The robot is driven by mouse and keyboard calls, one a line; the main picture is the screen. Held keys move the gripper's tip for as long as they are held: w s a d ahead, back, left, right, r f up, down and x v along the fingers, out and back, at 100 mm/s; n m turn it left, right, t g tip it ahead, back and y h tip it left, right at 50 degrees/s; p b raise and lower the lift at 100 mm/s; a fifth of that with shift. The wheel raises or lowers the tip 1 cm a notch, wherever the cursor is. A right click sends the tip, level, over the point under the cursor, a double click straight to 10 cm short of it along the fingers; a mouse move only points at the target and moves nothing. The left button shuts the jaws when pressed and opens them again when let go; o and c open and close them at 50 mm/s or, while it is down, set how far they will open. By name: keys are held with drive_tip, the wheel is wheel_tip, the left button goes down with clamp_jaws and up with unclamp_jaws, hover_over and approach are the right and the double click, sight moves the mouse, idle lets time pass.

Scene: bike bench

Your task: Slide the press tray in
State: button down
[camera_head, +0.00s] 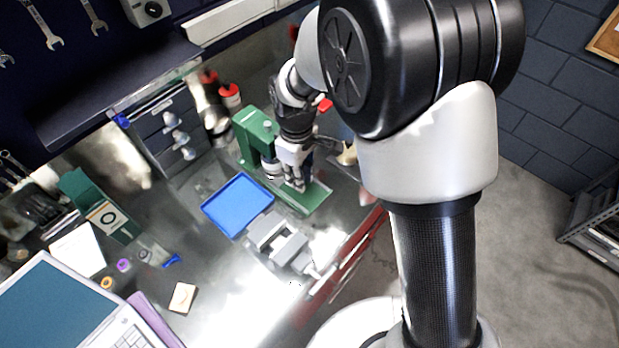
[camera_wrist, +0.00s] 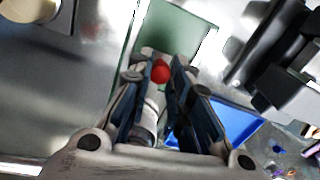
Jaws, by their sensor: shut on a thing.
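The green press (camera_head: 256,142) stands on the metal bench, its green base plate (camera_head: 313,197) reaching toward the bench's front edge. The base also shows in the wrist view (camera_wrist: 180,32). My gripper (camera_head: 297,184) points down over the base, beside the press's column. In the wrist view my gripper (camera_wrist: 162,68) has its fingers close around a small red knob (camera_wrist: 160,72) and is shut on it. The press tray itself cannot be made out; the fingers and arm hide much of the space under the press head.
A blue tray (camera_head: 222,224) lies left of the press, and a grey vise (camera_head: 277,241) stands in front. Red-topped bottles (camera_head: 230,95) are behind the press. A laptop (camera_head: 60,310) and a green box (camera_head: 100,205) are at the left.

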drive_tip(key=shift+w+a, duration=0.15)
drive_tip(key=shift+w, duration=0.05)
drive_tip(key=c, duration=1.7)
unclamp_jaws()
drive_tip(key=shift+a, duration=0.1)
drive_tip(key=shift+o, duration=1.3)
wheel_tip(320, 180, up, 12)
